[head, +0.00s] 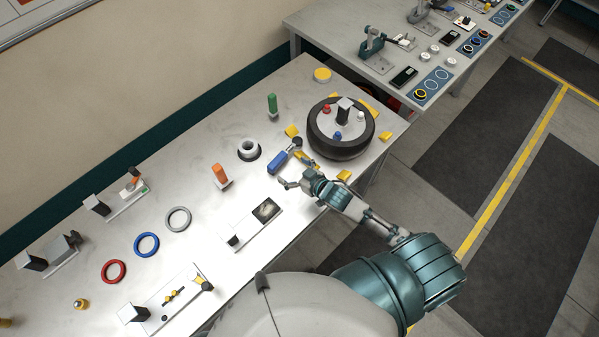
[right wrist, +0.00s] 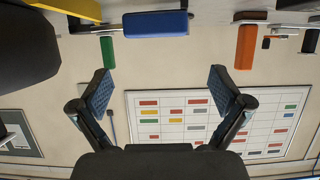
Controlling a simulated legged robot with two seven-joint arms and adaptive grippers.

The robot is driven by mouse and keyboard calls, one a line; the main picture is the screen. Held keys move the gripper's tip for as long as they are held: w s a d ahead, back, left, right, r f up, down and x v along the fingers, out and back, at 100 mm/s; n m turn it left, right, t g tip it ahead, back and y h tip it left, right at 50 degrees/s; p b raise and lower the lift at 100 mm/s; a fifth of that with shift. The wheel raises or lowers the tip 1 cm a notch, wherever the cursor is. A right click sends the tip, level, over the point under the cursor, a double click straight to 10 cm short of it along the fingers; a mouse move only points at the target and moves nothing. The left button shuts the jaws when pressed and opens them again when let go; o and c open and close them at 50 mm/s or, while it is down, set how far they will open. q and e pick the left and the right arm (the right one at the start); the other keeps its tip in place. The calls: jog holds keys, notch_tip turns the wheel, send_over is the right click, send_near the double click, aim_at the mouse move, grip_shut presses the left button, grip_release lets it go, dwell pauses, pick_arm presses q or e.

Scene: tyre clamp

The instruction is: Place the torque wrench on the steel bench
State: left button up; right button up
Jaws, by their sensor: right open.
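The torque wrench (head: 278,161) has a blue handle and a dark grey head that points towards the tyre (head: 341,128). It appears to lie on the steel bench (head: 205,125), left of the tyre. Its blue handle also shows at the top of the right wrist view (right wrist: 155,23), which is upside down. My right gripper (head: 294,177) is open and empty, just in front of the wrench handle and apart from it. In the right wrist view, nothing is between its spread fingers (right wrist: 160,88). My left gripper is out of view.
Yellow blocks (head: 292,130) surround the tyre. Coloured rings (head: 146,244) and clamp fixtures occupy the bench's left part. A second table (head: 343,47) is behind.

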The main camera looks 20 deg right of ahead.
jog(key=v, duration=0.4)
jog(key=shift+d, duration=0.45)
jog(key=shift+s+a, duration=0.1)
jog(key=shift+a, duration=0.2)
